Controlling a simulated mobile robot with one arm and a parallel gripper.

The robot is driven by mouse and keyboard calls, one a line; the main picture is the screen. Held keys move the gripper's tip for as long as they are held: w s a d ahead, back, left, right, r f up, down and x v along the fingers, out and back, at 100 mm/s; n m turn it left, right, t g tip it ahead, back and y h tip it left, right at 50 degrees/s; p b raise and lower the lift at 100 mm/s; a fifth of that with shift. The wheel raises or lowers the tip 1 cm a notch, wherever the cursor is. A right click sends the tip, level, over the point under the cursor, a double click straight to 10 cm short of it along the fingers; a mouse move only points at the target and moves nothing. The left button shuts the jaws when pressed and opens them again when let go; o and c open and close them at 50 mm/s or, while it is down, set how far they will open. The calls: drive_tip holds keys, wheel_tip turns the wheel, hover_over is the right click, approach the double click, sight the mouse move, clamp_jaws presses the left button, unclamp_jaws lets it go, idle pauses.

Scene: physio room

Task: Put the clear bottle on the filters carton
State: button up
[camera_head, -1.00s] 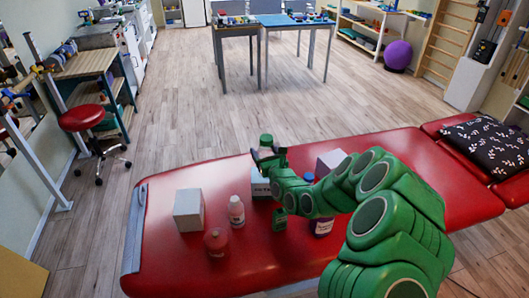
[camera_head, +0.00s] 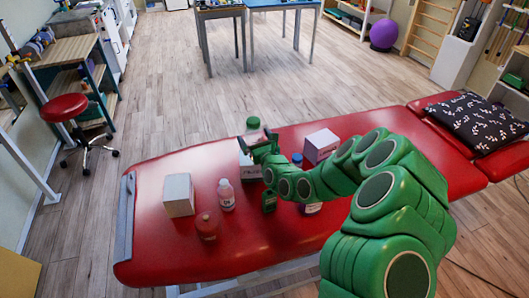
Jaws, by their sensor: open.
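The clear bottle (camera_head: 253,124), with a green cap, is upright above a pale carton (camera_head: 247,171) on the red treatment table. This carton has dark print on its front that is too small to read, and it may be the filters carton. My gripper (camera_head: 259,141) is open at the bottle's lower part, just above the carton. The fingers and wrist hide the bottle's base and part of the carton top. I cannot tell for sure whether the bottle touches the carton.
On the red table (camera_head: 150,245) stand a plain box (camera_head: 178,195), a white bottle (camera_head: 226,195), a red jar (camera_head: 206,228), a dark green bottle (camera_head: 269,201) and a white box (camera_head: 321,145). A blue-capped bottle (camera_head: 297,159) is partly behind my arm. The table's left end is clear.

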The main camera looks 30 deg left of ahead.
drive_tip(key=v, duration=0.9)
drive_tip(key=shift+s, duration=0.15)
drive_tip(key=shift+d, duration=0.1)
